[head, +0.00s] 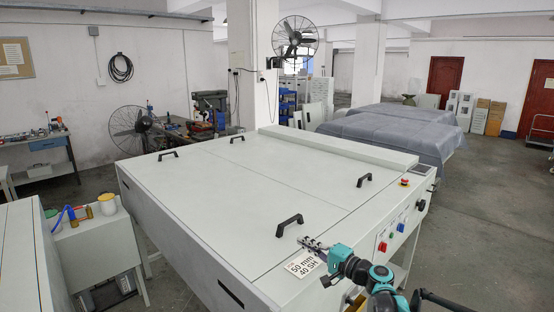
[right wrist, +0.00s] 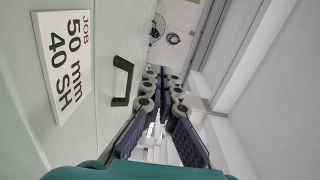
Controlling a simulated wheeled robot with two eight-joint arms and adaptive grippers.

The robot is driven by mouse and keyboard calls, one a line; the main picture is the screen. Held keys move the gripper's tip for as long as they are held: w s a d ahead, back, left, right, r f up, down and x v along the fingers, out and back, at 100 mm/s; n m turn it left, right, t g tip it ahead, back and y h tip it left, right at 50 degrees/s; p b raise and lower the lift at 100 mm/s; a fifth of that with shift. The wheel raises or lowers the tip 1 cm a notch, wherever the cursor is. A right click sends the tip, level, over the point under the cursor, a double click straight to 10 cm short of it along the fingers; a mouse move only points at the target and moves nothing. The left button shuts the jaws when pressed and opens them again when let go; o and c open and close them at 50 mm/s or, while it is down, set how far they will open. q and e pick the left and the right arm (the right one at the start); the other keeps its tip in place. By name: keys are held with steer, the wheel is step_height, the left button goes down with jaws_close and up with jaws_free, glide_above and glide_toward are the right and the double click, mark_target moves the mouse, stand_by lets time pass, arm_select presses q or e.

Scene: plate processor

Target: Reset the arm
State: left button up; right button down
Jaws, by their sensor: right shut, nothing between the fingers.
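My right gripper (head: 305,241) reaches in from the lower right of the head view, above the front right corner of the large white plate processor (head: 215,190). It is shut and empty. In the right wrist view its dark padded fingers (right wrist: 166,78) point away from the camera. A white job card (head: 306,263) reading "50 mm 40 SH" lies on the processor's top, just below the gripper in the head view. The card also shows at the left of the right wrist view (right wrist: 62,62). My left gripper is out of view.
A black handle (head: 289,222) stands on the lid near the gripper, with several more farther back. Red, green and blue controls (head: 392,236) line the processor's right side. A small cabinet (head: 92,245) with containers stands at left. Open floor (head: 480,220) lies right.

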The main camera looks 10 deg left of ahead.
steer(key=s+d+f+n+g+h, duration=0.1)
steer(key=s+d, duration=0.5)
steer(key=s, duration=0.7)
steer(key=s+d+f+n+g+h, duration=0.1)
steer(key=s+d+f+n+h, duration=0.3)
steer(key=s, duration=0.9)
steer(key=s+d+f+n+g+h, duration=0.1)
steer(key=s+d+f+n+h, duration=0.1)
steer(key=s+d+f+h, duration=0.4)
steer(key=s+d+h, duration=0.3)
steer(key=s, duration=0.4)
steer(key=shift+s+g, duration=0.2)
steer(key=shift+g, duration=0.2)
